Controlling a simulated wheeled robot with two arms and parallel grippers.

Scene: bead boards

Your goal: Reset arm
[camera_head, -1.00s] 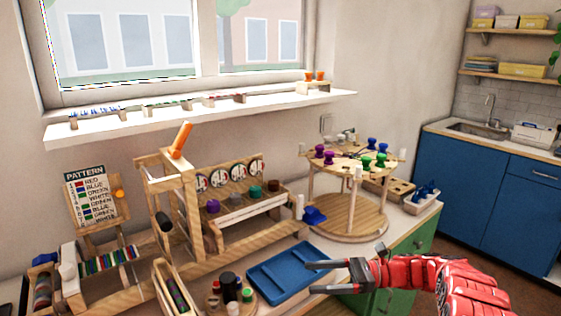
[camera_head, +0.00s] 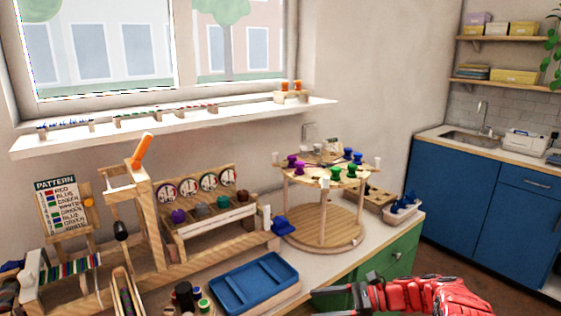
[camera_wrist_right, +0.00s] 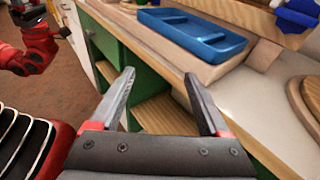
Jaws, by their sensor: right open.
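My right gripper (camera_head: 314,302) is at the bottom of the head view, in front of the green cabinet and right of the blue tray (camera_head: 213,287). It is open, and in the right wrist view (camera_wrist_right: 160,76) nothing is between its fingers. The blue tray also shows in that view (camera_wrist_right: 190,33), beyond the fingertips and apart from them. A red arm part, which looks like my left arm (camera_wrist_right: 30,50), shows at the left of the wrist view; its finger state is unclear. No left gripper shows in the head view.
The wooden counter holds a two-level round stand (camera_head: 325,230) with coloured pegs, a bead frame (camera_head: 150,225), a pattern board (camera_head: 62,207) and a small round holder with jars. An open green cabinet (camera_wrist_right: 150,88) lies below the counter edge. Floor space is free in front.

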